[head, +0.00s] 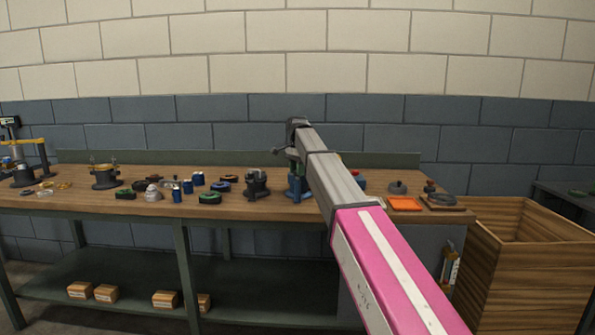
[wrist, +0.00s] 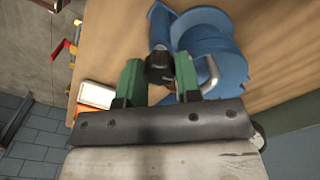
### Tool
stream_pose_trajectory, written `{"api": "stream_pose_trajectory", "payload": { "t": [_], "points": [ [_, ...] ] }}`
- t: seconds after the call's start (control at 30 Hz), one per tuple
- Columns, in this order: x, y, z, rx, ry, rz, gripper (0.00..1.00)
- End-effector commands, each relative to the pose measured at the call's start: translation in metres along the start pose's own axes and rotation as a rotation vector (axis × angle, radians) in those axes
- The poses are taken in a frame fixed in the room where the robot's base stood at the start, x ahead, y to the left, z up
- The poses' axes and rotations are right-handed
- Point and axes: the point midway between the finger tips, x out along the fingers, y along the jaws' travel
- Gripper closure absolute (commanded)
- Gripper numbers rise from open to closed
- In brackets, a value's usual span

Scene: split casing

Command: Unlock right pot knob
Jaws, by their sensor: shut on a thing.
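A blue pot (head: 296,190) stands on the workbench below the end of my arm. In the wrist view, the round blue body (wrist: 212,50) fills the upper right, with a narrower blue cylinder beside it on the left. A small dark knob (wrist: 160,66) sits at the near end of that cylinder. My gripper (wrist: 160,78) has its green fingers on both sides of the knob and is shut on it. A curved metal piece (wrist: 209,76) shows by the right finger. The arm partly hides the pot in the head view.
A dark pot-like fixture (head: 257,186) stands just left of the blue pot. Several small parts lie further left on the workbench (head: 150,207). An orange tray (head: 404,204) lies to the right. A wooden crate (head: 525,270) stands at the bench's right end.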

Motion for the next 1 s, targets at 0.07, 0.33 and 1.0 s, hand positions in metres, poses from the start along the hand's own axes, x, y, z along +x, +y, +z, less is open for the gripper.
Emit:
{"api": "stream_pose_trajectory", "payload": {
  "t": [0.07,0.33,1.0],
  "points": [
    [-0.0005,-0.0002,0.0,-0.074,0.0,-0.001,0.92],
    [-0.0006,-0.0001,-0.0001,-0.331,0.0,-0.001,0.92],
    [-0.0008,0.0001,-0.0004,-0.956,0.0,-0.001,0.92]
  ]
}}
